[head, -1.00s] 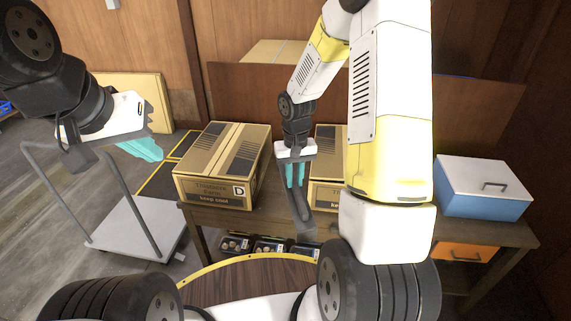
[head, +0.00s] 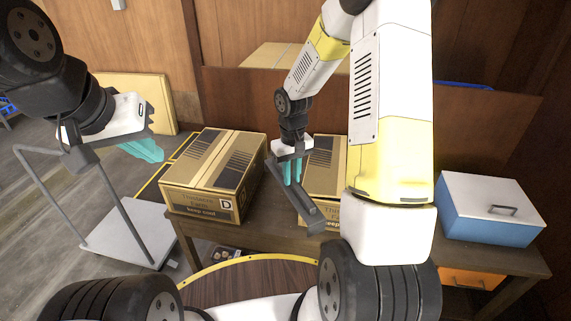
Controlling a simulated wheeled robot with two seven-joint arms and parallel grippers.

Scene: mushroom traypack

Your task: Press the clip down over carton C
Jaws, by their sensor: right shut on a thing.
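A brown carton (head: 327,170) stands on the table, partly hidden behind my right arm. Its letter is hidden, so I cannot tell from its face that it is carton C. My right gripper (head: 291,174) points down at this carton's left side, with teal fingers shut on a dark grey bar-shaped clip (head: 309,212). The clip hangs slanted in front of the carton's left edge; I cannot tell if they touch. My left gripper (head: 146,150) is away at the left, over the floor side, its teal fingers overlapping in view.
A carton marked D (head: 203,199) stands left on the table (head: 280,232). A blue box with a white lid (head: 489,208) sits at the right end, above an orange drawer (head: 470,279). A grey trolley (head: 130,236) stands on the floor at left.

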